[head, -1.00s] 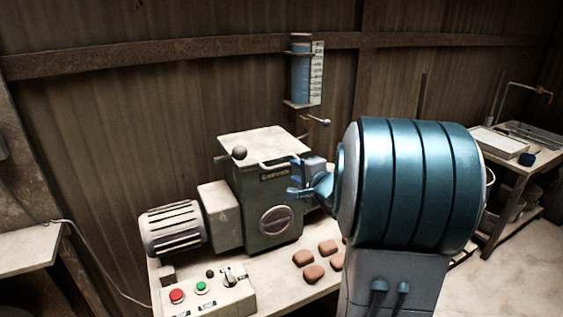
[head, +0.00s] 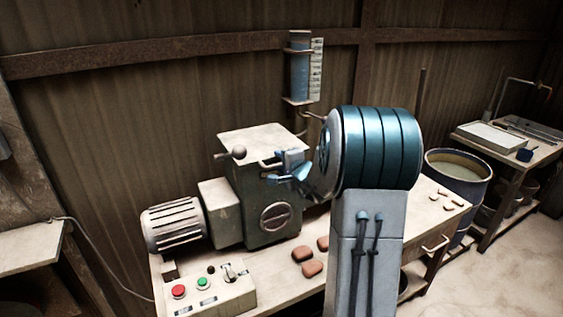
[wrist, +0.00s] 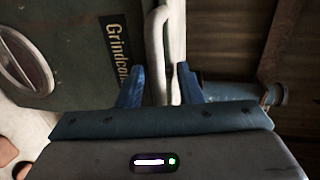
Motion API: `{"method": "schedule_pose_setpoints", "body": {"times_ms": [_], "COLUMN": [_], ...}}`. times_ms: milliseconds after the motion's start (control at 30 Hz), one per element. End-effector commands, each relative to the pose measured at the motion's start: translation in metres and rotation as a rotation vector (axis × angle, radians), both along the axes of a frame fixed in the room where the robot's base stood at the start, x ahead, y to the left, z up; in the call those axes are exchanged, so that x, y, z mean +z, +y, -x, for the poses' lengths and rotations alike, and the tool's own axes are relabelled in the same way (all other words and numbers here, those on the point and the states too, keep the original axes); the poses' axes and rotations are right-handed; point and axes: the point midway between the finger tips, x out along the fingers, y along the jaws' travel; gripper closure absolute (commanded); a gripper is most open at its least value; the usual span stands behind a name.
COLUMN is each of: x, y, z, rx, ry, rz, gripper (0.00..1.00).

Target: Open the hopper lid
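The hopper lid (head: 262,140) is a pale flat plate on top of the dark green machine (head: 268,205), and it looks shut. A pale bar handle (head: 268,163) is at its front edge. My gripper (head: 289,166) is at the front right of the lid, close to this handle. In the wrist view, the two blue fingers of my gripper (wrist: 161,72) are apart, and the pale handle (wrist: 156,45) shows in the gap between them. I cannot tell whether the fingers touch it.
A ball-ended lever (head: 238,152) stands at the lid's left. A motor (head: 173,227) and a button box (head: 207,290) are on the bench's left. Brown tiles (head: 312,268) lie in front of the machine. A blue measuring tube (head: 300,75) hangs on the wall behind.

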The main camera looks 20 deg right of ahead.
Motion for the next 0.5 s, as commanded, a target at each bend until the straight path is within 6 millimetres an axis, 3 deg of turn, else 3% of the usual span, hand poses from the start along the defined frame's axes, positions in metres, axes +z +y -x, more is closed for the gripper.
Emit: {"method": "schedule_pose_setpoints", "body": {"times_ms": [33,133,167,500], "x": [0.0000,-0.0003,-0.0006,0.0015], "y": [0.0000,0.0000,0.0000,0.0004], "z": [0.0001,0.0003,0.0004,0.0012], "rx": [0.000,0.000,0.000,0.000], "ry": [0.000,0.000,0.001,0.023], "rz": [0.000,0.000,-0.001,-0.001], "gripper": [0.68,0.95,1.00,1.00]}}
